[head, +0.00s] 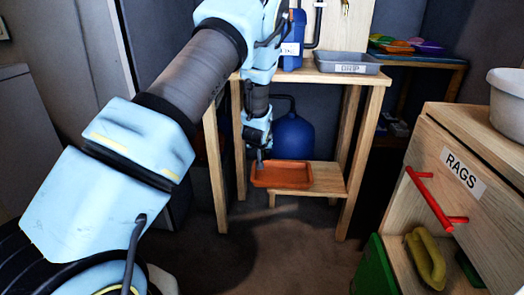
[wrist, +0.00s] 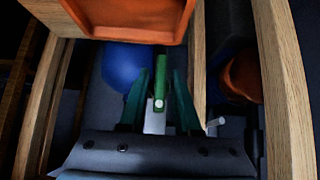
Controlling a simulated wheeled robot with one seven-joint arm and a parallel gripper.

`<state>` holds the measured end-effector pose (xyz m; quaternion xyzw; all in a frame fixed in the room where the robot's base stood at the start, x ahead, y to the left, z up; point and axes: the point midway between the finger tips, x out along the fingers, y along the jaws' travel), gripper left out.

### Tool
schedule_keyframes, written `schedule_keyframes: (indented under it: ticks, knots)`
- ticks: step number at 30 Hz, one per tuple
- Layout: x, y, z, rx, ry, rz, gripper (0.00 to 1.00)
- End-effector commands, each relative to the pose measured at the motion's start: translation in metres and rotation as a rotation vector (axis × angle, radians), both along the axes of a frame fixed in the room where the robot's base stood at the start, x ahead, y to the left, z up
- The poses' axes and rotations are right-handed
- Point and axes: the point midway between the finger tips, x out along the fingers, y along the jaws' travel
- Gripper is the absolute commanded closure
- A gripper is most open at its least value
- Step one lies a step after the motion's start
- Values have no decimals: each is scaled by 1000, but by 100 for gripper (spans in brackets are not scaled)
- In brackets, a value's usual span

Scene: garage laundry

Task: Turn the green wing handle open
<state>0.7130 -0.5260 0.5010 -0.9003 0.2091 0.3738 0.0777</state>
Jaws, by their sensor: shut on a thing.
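The green wing handle (wrist: 162,68) is a narrow upright bar in the wrist view, with a pale round end nearest the camera. My gripper (wrist: 160,92) has one dark green finger on each side of it and is shut on it. In the head view my gripper (head: 260,160) points down in front of the wooden stand, beside the orange tray; the handle is hidden there. A blue tank (head: 293,137) stands behind; it also shows in the wrist view (wrist: 125,68). A pale metal piece lies just below the handle's end.
The orange tray (head: 283,174) sits on a low wooden shelf (head: 328,181), close to my gripper. Wooden legs (head: 217,175) stand on both sides. A grey DRIP tray (head: 347,63) is on the top. A RAGS cabinet (head: 463,180) with a red handle is at right. Floor in front is clear.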

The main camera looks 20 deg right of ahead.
Motion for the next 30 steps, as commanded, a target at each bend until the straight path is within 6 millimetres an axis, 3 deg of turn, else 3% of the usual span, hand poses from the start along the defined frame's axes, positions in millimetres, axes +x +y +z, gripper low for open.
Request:
schedule_keyframes:
  ticks: [5, 6, 9, 19, 30]
  knots:
    - [-2, 0, -3, 3, 4, -2, 100]
    - [-2, 0, -3, 3, 4, -1, 65]
    - [-2, 0, -3, 2, 3, -1, 55]
    - [-4, 1, 4, 1, 2, 0, 55]
    - [-46, 22, 51, 1, 2, -1, 55]
